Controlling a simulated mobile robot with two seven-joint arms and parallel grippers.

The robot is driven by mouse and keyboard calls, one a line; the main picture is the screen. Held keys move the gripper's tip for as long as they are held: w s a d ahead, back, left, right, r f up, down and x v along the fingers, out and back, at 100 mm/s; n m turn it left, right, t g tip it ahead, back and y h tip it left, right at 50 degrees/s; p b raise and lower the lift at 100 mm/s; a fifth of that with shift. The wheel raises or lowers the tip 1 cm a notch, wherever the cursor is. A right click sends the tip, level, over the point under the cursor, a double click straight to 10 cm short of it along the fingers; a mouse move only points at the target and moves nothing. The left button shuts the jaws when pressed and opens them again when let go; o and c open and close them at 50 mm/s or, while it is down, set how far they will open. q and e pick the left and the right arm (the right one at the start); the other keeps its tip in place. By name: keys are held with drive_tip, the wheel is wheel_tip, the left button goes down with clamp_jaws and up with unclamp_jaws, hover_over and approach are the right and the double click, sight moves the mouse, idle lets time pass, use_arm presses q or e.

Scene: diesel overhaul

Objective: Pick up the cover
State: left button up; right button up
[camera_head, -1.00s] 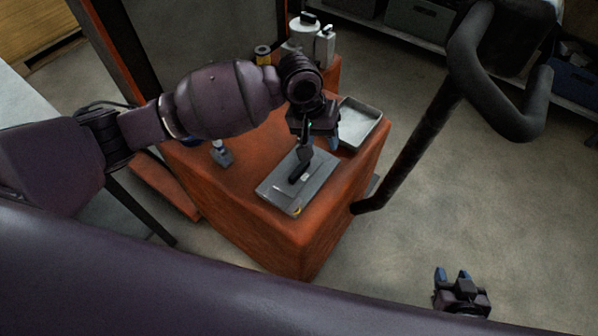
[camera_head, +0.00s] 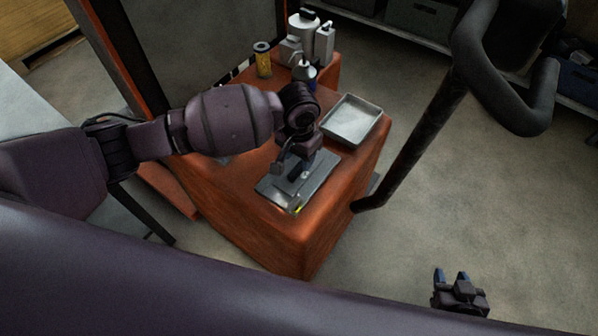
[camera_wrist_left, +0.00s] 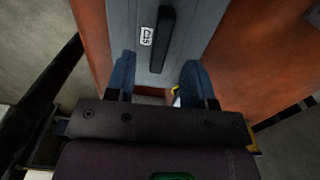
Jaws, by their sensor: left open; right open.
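The cover (camera_head: 318,178) is a flat grey plate with a raised dark bar handle, lying on the orange cabinet. In the left wrist view the cover (camera_wrist_left: 200,35) fills the upper middle, with its black handle (camera_wrist_left: 162,38) beside a small white label. My left gripper (camera_head: 288,168) is over the cover and hides part of it. In the wrist view its two blue fingers (camera_wrist_left: 157,78) are spread apart with nothing held, and the handle lies just ahead, between their lines. My right gripper (camera_head: 451,275) is open and empty at the lower right, away from the cabinet.
The orange cabinet top (camera_head: 235,178) carries a shallow metal tray (camera_head: 352,121) beside the cover. A yellow-and-black cylinder (camera_head: 262,60) and white containers (camera_head: 303,28) stand at the back. A dark post (camera_head: 425,128) rises just right of the cabinet. Open floor lies further right.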

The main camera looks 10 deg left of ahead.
sight(299, 166)
use_arm(q)
drive_tip(key=shift+w+f+b, duration=0.2)
drive_tip(key=shift+f+b, duration=0.1)
drive_tip(key=shift+f, duration=1.95)
clamp_jaws()
